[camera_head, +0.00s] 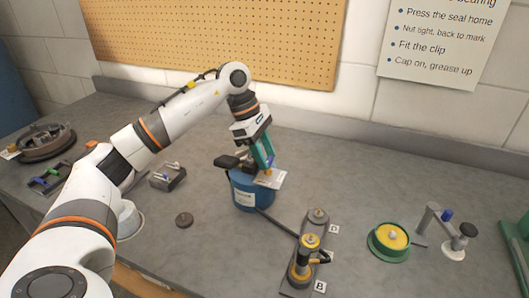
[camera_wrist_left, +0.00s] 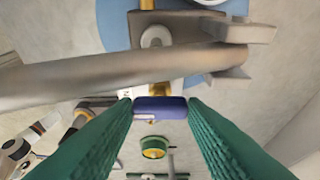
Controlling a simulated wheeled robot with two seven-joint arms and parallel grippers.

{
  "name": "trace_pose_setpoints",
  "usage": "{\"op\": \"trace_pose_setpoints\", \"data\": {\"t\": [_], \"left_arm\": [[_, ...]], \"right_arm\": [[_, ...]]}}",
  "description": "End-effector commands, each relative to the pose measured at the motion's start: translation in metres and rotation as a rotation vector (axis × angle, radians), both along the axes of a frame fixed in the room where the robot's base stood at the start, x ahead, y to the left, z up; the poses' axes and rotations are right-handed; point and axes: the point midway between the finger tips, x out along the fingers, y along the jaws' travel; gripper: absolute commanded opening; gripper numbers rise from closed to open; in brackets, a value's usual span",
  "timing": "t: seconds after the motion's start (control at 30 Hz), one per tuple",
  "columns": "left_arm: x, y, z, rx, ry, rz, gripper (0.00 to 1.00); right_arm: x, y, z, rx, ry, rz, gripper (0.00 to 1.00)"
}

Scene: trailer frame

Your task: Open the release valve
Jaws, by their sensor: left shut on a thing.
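A blue canister (camera_head: 246,194) stands upright on the bench, with a dark pump head and handle (camera_head: 229,161) on top and a hose at its base. My left gripper (camera_head: 267,167) reaches down to the right side of its top. In the left wrist view my gripper's green fingers (camera_wrist_left: 160,108) are shut on a small blue-purple piece (camera_wrist_left: 160,106), which looks like the release valve's handle. A brass fitting (camera_wrist_left: 152,88) shows just beyond it. A grey lever (camera_wrist_left: 110,76) crosses that view and hides part of the canister top. I cannot tell how far the valve is turned. My right gripper is not in view.
A stand with a yellow-ringed part (camera_head: 305,258) and a green dish (camera_head: 388,241) with yellow contents are to the right. A grey clamp-like tool (camera_head: 443,230) stands farther right. The back bench right of the canister is clear.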

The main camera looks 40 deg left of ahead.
Motion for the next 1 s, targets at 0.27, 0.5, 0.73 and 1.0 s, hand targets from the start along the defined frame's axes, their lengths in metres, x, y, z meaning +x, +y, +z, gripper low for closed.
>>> {"op": "trace_pose_setpoints", "data": {"t": [0.27,0.5,0.73,1.0], "left_arm": [[0.001,0.000,0.001,0.000,-0.003,0.001,0.15],[0.000,0.000,0.001,-0.001,-0.002,0.002,0.47],[0.000,0.003,0.007,-0.001,-0.004,0.002,0.47],[-0.004,0.022,0.055,-0.001,-0.007,0.004,0.47]], "right_arm": [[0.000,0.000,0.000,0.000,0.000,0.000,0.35],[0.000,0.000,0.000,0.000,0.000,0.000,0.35],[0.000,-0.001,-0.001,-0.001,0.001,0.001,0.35],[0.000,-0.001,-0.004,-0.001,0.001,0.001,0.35]]}}
